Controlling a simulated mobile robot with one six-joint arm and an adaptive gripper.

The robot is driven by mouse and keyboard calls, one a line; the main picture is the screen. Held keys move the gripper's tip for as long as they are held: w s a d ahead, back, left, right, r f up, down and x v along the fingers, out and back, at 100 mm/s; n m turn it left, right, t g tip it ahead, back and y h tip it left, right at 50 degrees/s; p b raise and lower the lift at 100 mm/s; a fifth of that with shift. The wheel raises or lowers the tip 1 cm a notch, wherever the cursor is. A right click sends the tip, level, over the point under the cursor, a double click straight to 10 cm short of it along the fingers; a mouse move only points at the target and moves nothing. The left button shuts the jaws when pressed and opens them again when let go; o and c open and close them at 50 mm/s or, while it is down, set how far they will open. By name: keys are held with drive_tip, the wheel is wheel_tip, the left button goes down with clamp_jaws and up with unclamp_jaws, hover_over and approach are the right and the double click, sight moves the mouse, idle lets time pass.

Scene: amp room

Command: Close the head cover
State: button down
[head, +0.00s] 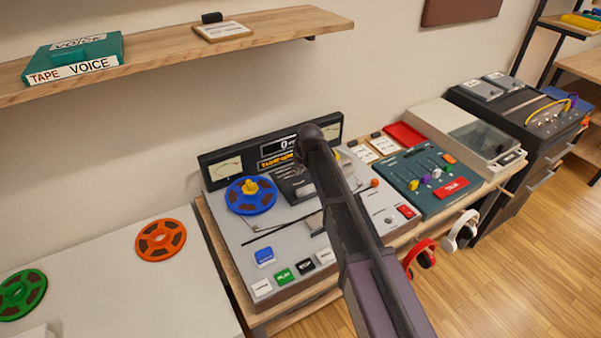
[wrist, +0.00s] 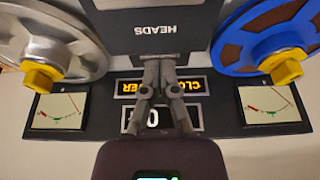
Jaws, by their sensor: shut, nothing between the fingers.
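The head cover (head: 291,187) is a dark block on the tape machine (head: 232,232), between the blue reel and the meter panel's right half. My arm partly hides it in the head view. In the wrist view, which looks upside down, the cover (wrist: 165,32) shows a dark face lettered HEADS. My gripper (wrist: 168,57) is shut and empty, its fingertips at the edge of the cover's face; I cannot tell whether they touch. The cover's exact angle is unclear. In the head view my gripper is mostly hidden by my arm.
A blue reel (wrist: 262,40) and a silver reel (wrist: 62,38) with yellow hubs flank the cover. Two meters and a lit display (wrist: 162,88) stand behind. A mixer (head: 425,180) is to the right. A wooden shelf (head: 160,55) overhangs at upper left.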

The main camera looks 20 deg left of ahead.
sight(296, 181)
drive_tip(key=shift+b+x, duration=1.85)
drive_tip(key=shift+x, duration=0.4)
drive_tip(key=s+d, duration=0.2)
drive_tip(key=shift+d+r, duration=0.25)
drive_tip(key=shift+d, duration=0.05)
drive_tip(key=shift+s+d, duration=0.3)
drive_tip(key=s+d, duration=0.2)
drive_tip(key=d, duration=0.1)
drive_tip(key=s+d, duration=0.6)
drive_tip(key=shift+s+d+f, duration=0.1)
drive_tip(key=shift+s+d, duration=0.15)
drive_tip(key=shift+d, duration=0.15)
